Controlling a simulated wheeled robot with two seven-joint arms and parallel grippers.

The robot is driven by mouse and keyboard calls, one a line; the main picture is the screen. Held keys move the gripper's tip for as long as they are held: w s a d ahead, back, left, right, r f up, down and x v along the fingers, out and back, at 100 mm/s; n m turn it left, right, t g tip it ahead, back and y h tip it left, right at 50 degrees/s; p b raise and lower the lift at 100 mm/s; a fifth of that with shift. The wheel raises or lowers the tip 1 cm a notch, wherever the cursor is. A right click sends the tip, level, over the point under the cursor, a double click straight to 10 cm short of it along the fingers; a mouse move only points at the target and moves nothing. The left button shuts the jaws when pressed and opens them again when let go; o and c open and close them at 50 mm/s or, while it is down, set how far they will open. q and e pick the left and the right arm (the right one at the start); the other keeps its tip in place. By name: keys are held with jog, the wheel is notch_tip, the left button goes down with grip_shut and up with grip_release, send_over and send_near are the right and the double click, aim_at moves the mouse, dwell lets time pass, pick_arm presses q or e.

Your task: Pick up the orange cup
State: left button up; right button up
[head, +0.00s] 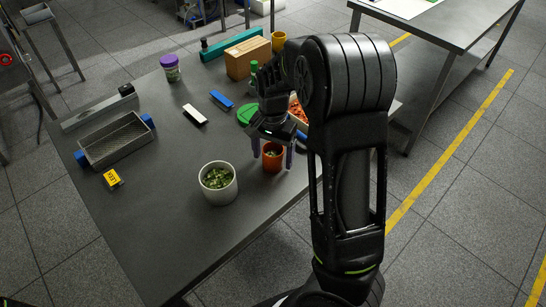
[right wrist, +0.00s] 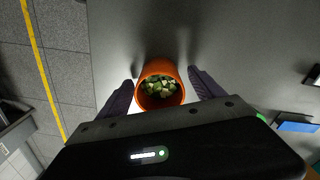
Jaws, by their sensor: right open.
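The orange cup (head: 272,160) stands upright on the grey table (head: 150,215), just right of a white pot of green pieces. In the right wrist view the orange cup (right wrist: 142,73) shows its open rim with pale green pieces inside. My right gripper (head: 272,155) is open over the cup. In the right wrist view its two fingers (right wrist: 160,92) stand on either side of the cup, with a gap to the right finger. The left gripper is not in view.
The white pot (head: 218,183) is close on the cup's left. A green lid (head: 247,115), a blue block (head: 221,100) and a white block (head: 194,114) lie behind. A metal tray (head: 117,143) is at the left. The front of the table is clear.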

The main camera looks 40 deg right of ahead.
jog(key=shift+f, duration=0.7)
jog(key=shift+c, duration=0.3)
jog(key=c, duration=1.3)
